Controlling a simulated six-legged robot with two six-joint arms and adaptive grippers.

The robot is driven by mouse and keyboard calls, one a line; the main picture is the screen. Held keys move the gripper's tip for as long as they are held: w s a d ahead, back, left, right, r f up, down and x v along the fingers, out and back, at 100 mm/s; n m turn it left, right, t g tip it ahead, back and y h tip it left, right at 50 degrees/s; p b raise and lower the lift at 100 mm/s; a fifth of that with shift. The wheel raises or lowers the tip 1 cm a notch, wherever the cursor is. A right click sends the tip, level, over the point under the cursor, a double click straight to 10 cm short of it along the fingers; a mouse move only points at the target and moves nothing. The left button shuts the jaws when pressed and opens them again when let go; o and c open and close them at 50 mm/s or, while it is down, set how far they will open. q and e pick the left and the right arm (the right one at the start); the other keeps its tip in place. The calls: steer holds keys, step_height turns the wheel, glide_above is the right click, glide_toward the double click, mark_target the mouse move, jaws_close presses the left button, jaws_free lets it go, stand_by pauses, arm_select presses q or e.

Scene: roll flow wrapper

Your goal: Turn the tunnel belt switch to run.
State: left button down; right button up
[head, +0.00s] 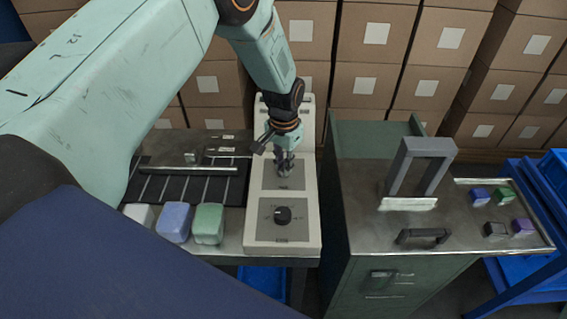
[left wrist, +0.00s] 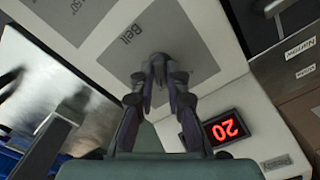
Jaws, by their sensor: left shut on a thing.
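The white control panel (head: 312,213) stands at the centre of the head view, with two grey plates on its sloped face. My left gripper (head: 284,172) reaches down to the upper plate. In the left wrist view, my left gripper (left wrist: 158,72) is at the plate marked "Belt" (left wrist: 118,50), with its fingers shut on the belt switch knob (left wrist: 156,60). The fingers hide most of the knob, so its setting cannot be read. A black dial knob (head: 283,215) sits on the lower plate, with scale marks around it. My right gripper is not in view.
A red display reading 20 (left wrist: 225,128) is beside the plate. Left of the panel are a dark slatted belt (head: 190,188) and several pastel blocks (head: 174,222). A green cabinet (head: 350,215) with a grey arch (head: 400,165) stands right. Cardboard boxes (head: 380,60) fill the back.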

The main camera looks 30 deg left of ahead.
arm_select(q)
steer(key=c, duration=1.3)
jaws_free()
steer(key=shift+w+f, duration=0.1)
steer(key=shift+w, duration=0.05)
steer(key=shift+c, duration=0.2)
step_height(320, 180, up, 12)
